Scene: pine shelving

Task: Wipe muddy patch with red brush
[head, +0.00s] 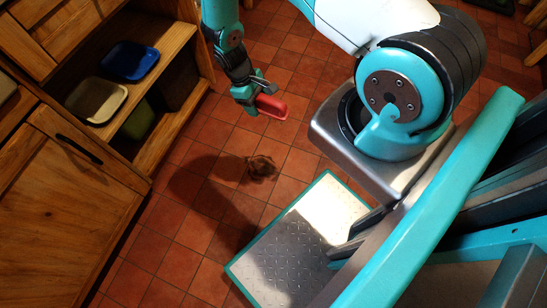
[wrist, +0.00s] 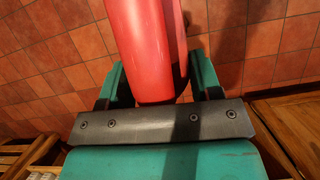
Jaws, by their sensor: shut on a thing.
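My gripper (head: 256,98) is shut on the red brush (head: 271,106) and holds it in the air above the tiled floor. In the wrist view the brush (wrist: 150,45) shows as a smooth red body between the two teal fingers. Its bristles cannot be made out in either view. The muddy patch (head: 261,167) is a small brown, uneven spot on the red tiles. It lies below the gripper in the head view, apart from the brush. The patch is not seen in the wrist view.
Pine shelving stands at the left, with a blue tray (head: 130,61) and a cream tray (head: 96,100) on a shelf. A wooden cabinet door (head: 65,195) is below. My base plate is right of the patch. Tiles around the patch are clear.

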